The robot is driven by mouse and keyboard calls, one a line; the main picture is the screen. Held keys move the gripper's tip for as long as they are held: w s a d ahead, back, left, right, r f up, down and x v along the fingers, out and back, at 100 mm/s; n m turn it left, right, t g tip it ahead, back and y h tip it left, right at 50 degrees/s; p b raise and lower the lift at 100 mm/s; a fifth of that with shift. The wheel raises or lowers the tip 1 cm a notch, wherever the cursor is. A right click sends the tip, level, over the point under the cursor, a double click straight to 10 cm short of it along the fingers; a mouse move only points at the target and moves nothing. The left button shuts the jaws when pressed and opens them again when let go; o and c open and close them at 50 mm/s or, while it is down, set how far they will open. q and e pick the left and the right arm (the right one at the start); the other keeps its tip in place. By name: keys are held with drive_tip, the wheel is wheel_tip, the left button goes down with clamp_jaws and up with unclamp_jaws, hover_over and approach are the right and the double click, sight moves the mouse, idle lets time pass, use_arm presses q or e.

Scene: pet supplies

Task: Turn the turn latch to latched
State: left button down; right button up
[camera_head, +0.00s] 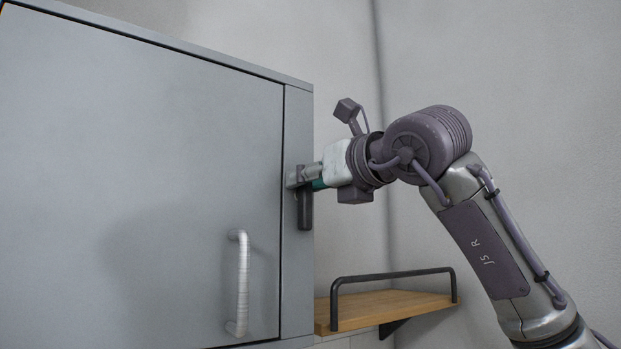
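The turn latch (306,211) is a dark lever on the narrow right-hand frame strip of a grey cabinet; its visible part hangs straight down. My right gripper (301,177) reaches in from the right, with its fingertips at the upper end of the latch. They overlap the latch in this view and hide its pivot. The fingers are small and seen from the side, so I cannot tell whether they are open or closed on it. My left gripper is out of view.
The grey cabinet door (130,180) looks closed, with a pale vertical handle (238,283) low on its right side. A wooden shelf (395,307) with a black rail (395,273) stands below my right wrist. Bare wall lies behind my arm.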

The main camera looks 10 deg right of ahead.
clamp_jaws()
drive_tip(key=m+b, duration=0.2)
drive_tip(key=shift+d+f+m, duration=0.15)
drive_tip(key=shift+d+m, duration=0.1)
drive_tip(key=shift+m, duration=0.15)
drive_tip(key=m+b, duration=0.3)
drive_tip(key=m, duration=0.2)
drive_tip(key=d+f+m+b, duration=0.1)
drive_tip(key=m+b, duration=0.1)
drive_tip(key=m, duration=0.3)
drive_tip(key=m+b, duration=0.3)
drive_tip(key=m, duration=0.2)
drive_tip(key=shift+w+d+f+b, duration=0.15)
drive_tip(key=shift+w+f+b, duration=0.15)
drive_tip(key=shift+w+b, duration=0.05)
drive_tip(key=shift+o, duration=1.4)
unclamp_jaws()
